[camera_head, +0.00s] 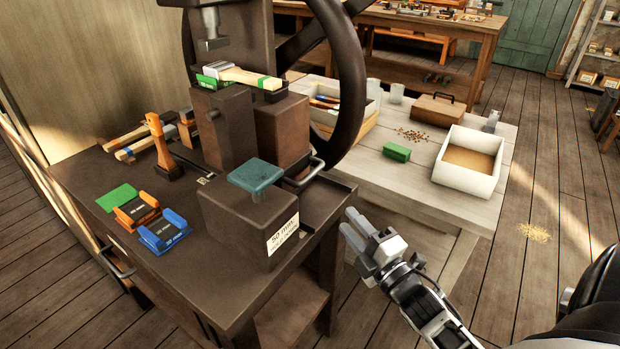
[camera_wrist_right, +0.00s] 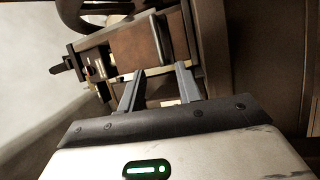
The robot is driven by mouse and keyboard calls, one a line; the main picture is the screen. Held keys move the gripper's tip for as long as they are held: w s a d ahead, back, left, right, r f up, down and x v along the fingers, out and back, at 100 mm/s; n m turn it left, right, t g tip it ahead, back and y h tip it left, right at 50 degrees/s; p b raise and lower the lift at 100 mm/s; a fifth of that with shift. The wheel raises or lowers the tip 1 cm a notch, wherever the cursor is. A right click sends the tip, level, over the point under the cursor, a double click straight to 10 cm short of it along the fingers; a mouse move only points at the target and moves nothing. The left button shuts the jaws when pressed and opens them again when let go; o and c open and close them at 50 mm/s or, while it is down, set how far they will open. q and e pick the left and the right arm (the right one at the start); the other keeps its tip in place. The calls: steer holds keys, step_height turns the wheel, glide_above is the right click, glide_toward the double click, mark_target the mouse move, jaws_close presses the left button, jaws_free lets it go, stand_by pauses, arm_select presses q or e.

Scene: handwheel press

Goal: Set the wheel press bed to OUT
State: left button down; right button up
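The wheel press (camera_head: 250,25) stands on a dark workbench, with a large dark handwheel (camera_head: 352,75) on its right side. Below the wheel, a brown block (camera_head: 283,128) sits in the press, and a metal bar handle (camera_head: 305,178) shows at its front right. I cannot tell clearly which part is the sliding bed or read its position. My right gripper (camera_head: 352,228) is right of the bench's front corner, apart from the handle and empty. In the right wrist view its two fingers (camera_wrist_right: 158,82) are spread, pointing toward brown press or bench parts. My left gripper is out of view.
A block with a teal pad (camera_head: 257,177) and a white label stands at the bench front (camera_head: 215,290). Orange and blue holders (camera_head: 163,231) lie left of it. A pale table (camera_head: 460,200) with boxes stands behind my right gripper.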

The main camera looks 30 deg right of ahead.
mark_target(311, 172)
steer(key=w+r, duration=0.1)
steer(key=w, duration=0.4)
steer(key=w+r, duration=0.1)
steer(key=w, duration=0.4)
steer(key=w+r, duration=0.1)
steer(key=w, duration=0.4)
steer(key=shift+w+d, duration=0.1)
steer(key=shift+w, duration=0.2)
jaws_close()
